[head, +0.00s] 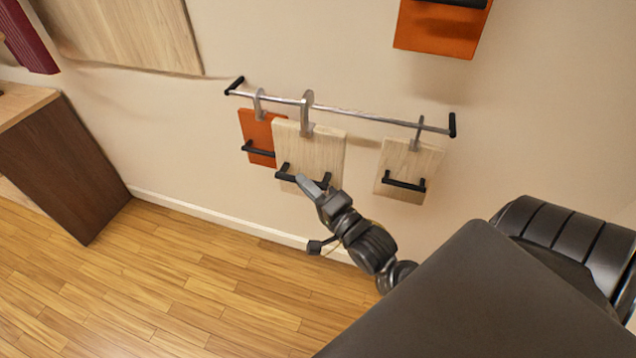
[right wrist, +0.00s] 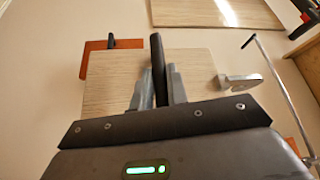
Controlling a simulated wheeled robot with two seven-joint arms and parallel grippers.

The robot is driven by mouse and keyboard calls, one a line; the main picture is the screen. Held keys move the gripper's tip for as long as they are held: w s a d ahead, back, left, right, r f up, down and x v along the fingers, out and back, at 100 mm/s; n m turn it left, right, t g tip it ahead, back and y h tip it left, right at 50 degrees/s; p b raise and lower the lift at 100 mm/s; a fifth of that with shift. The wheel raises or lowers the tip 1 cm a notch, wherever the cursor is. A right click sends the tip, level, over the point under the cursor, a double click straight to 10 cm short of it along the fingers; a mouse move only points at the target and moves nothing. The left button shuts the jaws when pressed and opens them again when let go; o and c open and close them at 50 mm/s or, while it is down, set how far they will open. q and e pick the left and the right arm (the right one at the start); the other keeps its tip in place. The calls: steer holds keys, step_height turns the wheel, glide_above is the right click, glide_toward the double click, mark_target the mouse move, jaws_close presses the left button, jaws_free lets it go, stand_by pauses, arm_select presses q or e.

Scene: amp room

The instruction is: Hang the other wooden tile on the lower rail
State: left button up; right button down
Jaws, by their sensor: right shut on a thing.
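A pale wooden tile (head: 322,150) with a black bar handle and a grey hook is in front of the lower rail (head: 365,116). My right gripper (head: 312,186) is shut on its handle, which also shows between the fingers in the right wrist view (right wrist: 158,62). The tile's hook (head: 306,108) is at the rail's height and overlaps it in the head view. In the right wrist view the hook (right wrist: 238,81) ends close to the rail; I cannot tell whether it rests on it. Another wooden tile (head: 420,161) hangs near the rail's right end. My left gripper is out of view.
An orange tile (head: 252,126) hangs on the rail's left part, partly behind the held tile. Another orange tile (head: 435,32) is higher up at the right. A brown cabinet (head: 65,165) stands at the left. The rail is clear between the two wooden tiles.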

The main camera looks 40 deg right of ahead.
arm_select(q)
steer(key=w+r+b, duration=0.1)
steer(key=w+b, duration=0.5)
steer(key=b, duration=0.2)
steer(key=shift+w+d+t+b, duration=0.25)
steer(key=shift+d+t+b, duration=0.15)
arm_select(e)
steer(key=w+d+f, duration=0.5)
steer(key=d+f, duration=0.2)
steer(key=f, duration=0.2)
steer(key=shift+w+d, duration=0.15)
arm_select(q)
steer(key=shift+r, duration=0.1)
arm_select(e)
steer(key=shift+d, duration=0.1)
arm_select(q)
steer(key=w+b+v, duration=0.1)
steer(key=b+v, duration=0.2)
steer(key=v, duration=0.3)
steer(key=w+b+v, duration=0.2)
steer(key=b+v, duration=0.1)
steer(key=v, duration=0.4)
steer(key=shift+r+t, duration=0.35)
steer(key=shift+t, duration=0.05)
arm_select(e)
steer(key=w+d+f, duration=0.2)
steer(key=w+d, duration=0.3)
steer(key=d, duration=0.2)
steer(key=shift+f, duration=0.35)
